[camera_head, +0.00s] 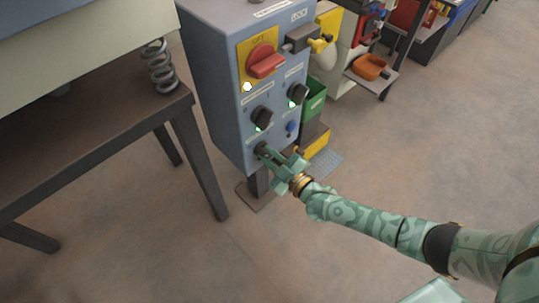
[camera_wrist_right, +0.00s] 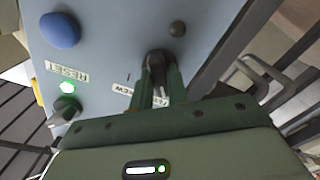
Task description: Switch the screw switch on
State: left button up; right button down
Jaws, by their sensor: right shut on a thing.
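The screw switch is a small black knob (camera_wrist_right: 156,60) low on the front of the blue-grey control box (camera_head: 222,90). A partly covered label reading "SCREW" is beside it in the right wrist view. My right gripper (camera_head: 267,152) is shut on this knob, one finger on each side; in the right wrist view the fingers (camera_wrist_right: 158,82) point straight at it. The fingers hide part of the knob, so its exact turn is hard to tell. My left gripper is not in view.
The box also carries a red rotary handle (camera_head: 265,62) on a yellow plate, two black knobs (camera_head: 262,117) (camera_head: 298,93) with lit lamps, and a blue button (camera_wrist_right: 60,30). A dark-legged table (camera_head: 95,130) stands close on the left. The floor at front is clear.

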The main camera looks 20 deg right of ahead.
jog(key=shift+m, duration=0.6)
jog(key=m, duration=0.3)
jog(key=shift+m, duration=0.3)
jog(key=m, duration=0.2)
jog(key=shift+m+p, duration=0.3)
jog(key=shift+p, duration=0.05)
jog(key=m, duration=0.5)
jog(key=shift+f, duration=0.1)
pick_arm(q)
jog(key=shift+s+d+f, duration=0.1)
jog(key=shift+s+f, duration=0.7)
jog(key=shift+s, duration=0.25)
pick_arm(e)
jog(key=shift+s+m, duration=0.1)
jog(key=shift+m, duration=1.3)
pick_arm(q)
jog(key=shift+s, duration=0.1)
pick_arm(e)
jog(key=c, duration=1.4)
grip_release()
jog(key=shift+o, duration=0.2)
